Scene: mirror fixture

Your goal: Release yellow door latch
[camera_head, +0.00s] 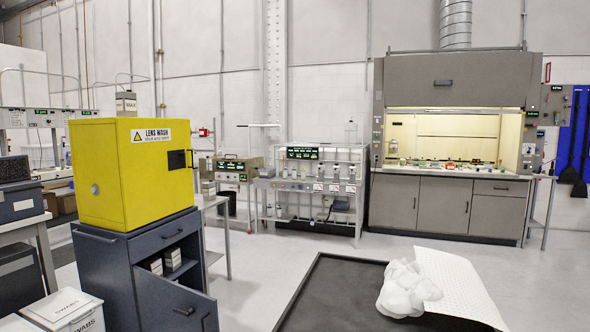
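A yellow cabinet (115,195) marked LENS WASH stands on a dark blue cupboard (112,265) at the left. A small black fitting (177,160) with a thin handle-like piece at its right sits near the right edge of its labelled face; I take it for the latch. It lies against the face, but its exact position is too small to tell. No gap shows along the yellow face's edges. A round grey fitting (95,189) is on the cabinet's left face. My gripper is not in view.
The blue cupboard's lower door (180,308) stands ajar, with boxes inside. A SWABS box (62,312) is at the lower left. A black-topped surface (330,290) with white crumpled material (405,288) fills the lower middle. Open floor (262,265) lies between.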

